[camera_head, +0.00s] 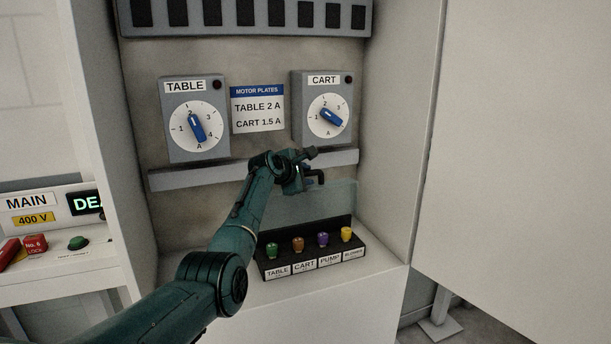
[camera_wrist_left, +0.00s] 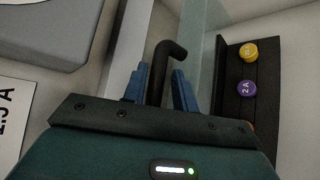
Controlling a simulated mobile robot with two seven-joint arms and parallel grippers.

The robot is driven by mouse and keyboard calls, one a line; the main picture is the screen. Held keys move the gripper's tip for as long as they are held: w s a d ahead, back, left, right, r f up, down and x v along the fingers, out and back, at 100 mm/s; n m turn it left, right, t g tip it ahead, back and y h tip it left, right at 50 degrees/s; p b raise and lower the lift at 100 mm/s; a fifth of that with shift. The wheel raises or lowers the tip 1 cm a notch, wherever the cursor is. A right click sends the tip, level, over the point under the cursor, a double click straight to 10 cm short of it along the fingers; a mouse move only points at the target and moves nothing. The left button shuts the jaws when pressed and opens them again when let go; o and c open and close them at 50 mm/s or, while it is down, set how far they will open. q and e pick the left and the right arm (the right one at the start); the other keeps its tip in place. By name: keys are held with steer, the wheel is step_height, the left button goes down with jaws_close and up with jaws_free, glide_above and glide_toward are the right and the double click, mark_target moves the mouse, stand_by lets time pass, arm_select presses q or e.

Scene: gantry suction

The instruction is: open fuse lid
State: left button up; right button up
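The clear fuse lid (camera_head: 338,200) stands raised behind the fuse box (camera_head: 312,263); it also shows edge-on as a pale pane in the left wrist view (camera_wrist_left: 207,50). A dark hooked handle (camera_wrist_left: 160,68) shows in the left wrist view, and in the head view (camera_head: 319,178) by the lid's upper edge. My left gripper (camera_head: 303,176) is at this handle. Its blue fingers (camera_wrist_left: 159,85) stand apart on either side of the handle, with small gaps visible. What joins handle and lid is hidden. My right gripper is not in view.
Several coloured fuses, such as a purple one (camera_head: 322,240), stand in the box. A grey ledge (camera_head: 200,179) runs behind my arm, below the TABLE dial (camera_head: 197,125) and CART dial (camera_head: 328,117). Cabinet walls close in both sides.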

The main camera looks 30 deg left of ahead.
arm_select(q)
steer(key=shift+o, duration=0.7)
steer(key=shift+f, duration=0.15)
steer(key=shift+s, duration=0.1)
steer(key=b+v, duration=0.1)
steer(key=v, duration=1.2)
steer(key=shift+r+b, duration=0.3)
